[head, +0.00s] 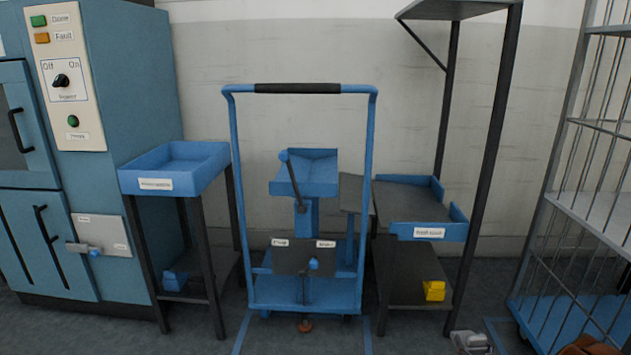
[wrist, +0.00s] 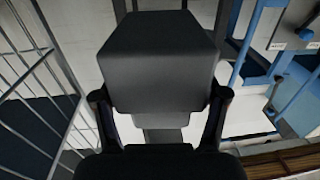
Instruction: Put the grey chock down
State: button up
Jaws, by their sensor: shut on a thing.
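The grey chock (wrist: 158,55) is a dark grey block with a sloped top edge, large in the middle of the wrist view. My gripper (wrist: 161,98) has one black finger on each side of it and is shut on it. The chock hides much of what lies behind it, and I cannot tell from this view whether it touches any surface. In the head view I cannot make out the chock or the gripper for sure. A small light grey form (head: 470,342) shows at the bottom edge there, cut off and unclear.
A blue trolley (head: 305,293) stands between a blue tray stand (head: 180,183) and a dark rack (head: 428,232). A yellow block (head: 433,290) lies on the rack's low shelf, a blue block (head: 174,280) under the tray. A wire cage (head: 560,265) stands right, a cabinet (head: 140,85) left.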

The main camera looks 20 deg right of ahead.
jog(key=w+a+r+n+y+p, duration=0.1)
jog(key=w+a+r+y, duration=0.1)
jog(key=w+a+r, duration=1.75)
jog(key=w+a+r+n+y+p, duration=0.1)
jog(key=w+a+r, duration=0.1)
jog(key=a+r, duration=0.95)
jog(key=w+a+r+n+y+p, duration=0.1)
jog(key=w+a+r, duration=0.2)
jog(key=a+r, duration=0.8)
jog(key=s+a+r+n+g+y+p, duration=0.1)
jog(key=s+r+n+y+p, duration=0.5)
jog(key=p, duration=1.3)
jog(key=s+a+r+m+g+y+p, duration=0.1)
jog(key=s+a+r+y+p, duration=0.15)
jog(key=s+r+p, duration=1.15)
jog(key=w+r+m+t+h+p, duration=0.1)
jog(key=w+r+m+h+p, duration=0.1)
jog(key=w+r+h, duration=0.2)
jog(key=w+r+m+t+h+p, duration=0.1)
jog(key=w+r+m+h+p, duration=0.1)
jog(key=w+r, duration=0.8)
jog(key=w+m+h, duration=0.1)
jog(key=w+h, duration=0.1)
jog(key=w, duration=0.3)
jog(key=shift+w+d+r+t, duration=0.25)
jog(key=shift+w+d+t, duration=0.05)
jog(key=shift+d, duration=0.05)
